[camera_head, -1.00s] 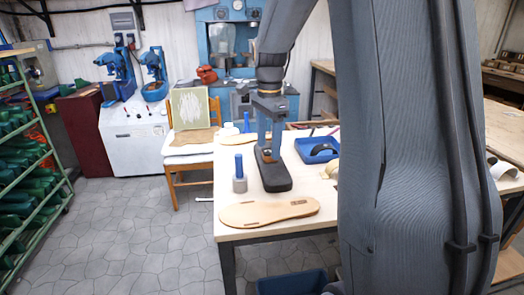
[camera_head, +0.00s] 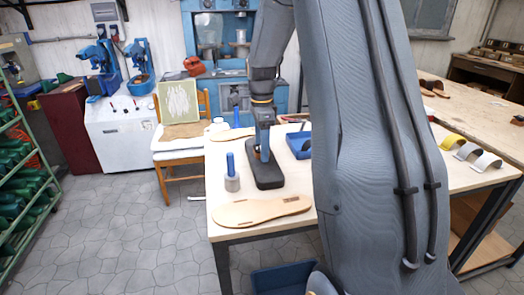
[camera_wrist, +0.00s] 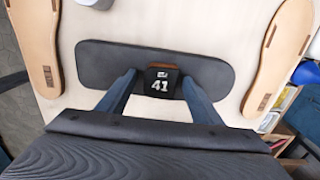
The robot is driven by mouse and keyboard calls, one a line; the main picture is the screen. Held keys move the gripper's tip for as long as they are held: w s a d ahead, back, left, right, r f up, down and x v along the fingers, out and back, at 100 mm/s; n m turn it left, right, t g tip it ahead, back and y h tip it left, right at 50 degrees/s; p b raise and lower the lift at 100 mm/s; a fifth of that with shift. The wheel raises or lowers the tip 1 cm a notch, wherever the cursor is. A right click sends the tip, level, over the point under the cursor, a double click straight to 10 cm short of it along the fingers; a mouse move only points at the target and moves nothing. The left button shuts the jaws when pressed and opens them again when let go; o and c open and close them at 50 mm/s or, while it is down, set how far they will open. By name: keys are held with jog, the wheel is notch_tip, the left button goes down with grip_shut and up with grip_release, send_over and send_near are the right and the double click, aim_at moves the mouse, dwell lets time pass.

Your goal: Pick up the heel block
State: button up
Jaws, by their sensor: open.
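A small dark block marked "41" (camera_wrist: 162,84), which looks like the heel block, stands on a long dark base with rounded ends (camera_wrist: 207,72). The base also shows on the table in the head view (camera_head: 268,180). My gripper (camera_wrist: 159,82) is open above the base, with one blue-grey finger on each side of the block. I cannot tell whether either finger touches it. In the head view my gripper (camera_head: 263,150) points down at the base, and its fingers hide most of the block.
A tan sole (camera_head: 262,211) lies at the table's (camera_head: 222,178) front edge. A blue tray (camera_head: 298,147) is behind to the right. My arm blocks much of the table's right side.

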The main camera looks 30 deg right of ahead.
jog(key=c, duration=1.1)
